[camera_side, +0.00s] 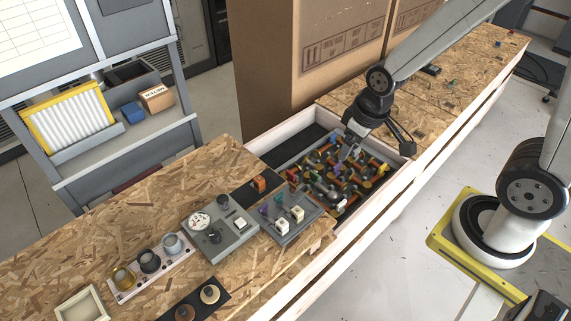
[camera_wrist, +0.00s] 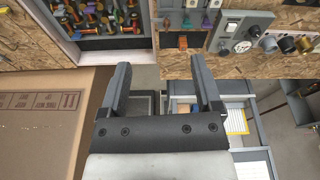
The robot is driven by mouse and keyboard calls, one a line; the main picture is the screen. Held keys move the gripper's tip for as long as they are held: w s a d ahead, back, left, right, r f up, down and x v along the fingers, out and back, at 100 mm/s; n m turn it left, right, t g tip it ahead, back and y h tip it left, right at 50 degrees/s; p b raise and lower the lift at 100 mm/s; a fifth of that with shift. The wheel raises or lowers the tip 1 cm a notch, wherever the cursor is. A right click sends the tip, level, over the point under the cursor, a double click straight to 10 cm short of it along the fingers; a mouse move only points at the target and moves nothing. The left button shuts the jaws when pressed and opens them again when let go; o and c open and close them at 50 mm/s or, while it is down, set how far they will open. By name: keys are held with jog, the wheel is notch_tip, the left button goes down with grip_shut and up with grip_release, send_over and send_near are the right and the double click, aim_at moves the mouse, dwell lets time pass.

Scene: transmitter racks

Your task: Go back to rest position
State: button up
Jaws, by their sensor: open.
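My gripper (camera_side: 350,137) is over the bin of mixed parts (camera_side: 275,142) in the side view. In the wrist view its two fingers (camera_wrist: 160,80) stand wide apart with nothing between them. The bin holds several loose parts (camera_side: 335,180) in orange, red, green, yellow and dark colours. The parts also show at the top left of the wrist view (camera_wrist: 95,17). Whether the gripper touches any part cannot be told from the side view.
Left of the bin on the wooden bench (camera_side: 140,220) are a grey panel with coloured connectors (camera_side: 290,215), a gauge box (camera_side: 220,232) and a knob strip (camera_side: 150,263). A large cardboard box (camera_side: 290,80) stands behind the bin. A shelf rack (camera_side: 120,150) is at the left.

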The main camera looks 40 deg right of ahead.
jog(key=shift+s, duration=0.1)
dwell(0.3)
jog(key=shift+s+d+r+m, duration=0.2)
jog(key=shift+s+m, duration=0.4)
jog(key=shift+s, duration=0.1)
dwell(0.7)
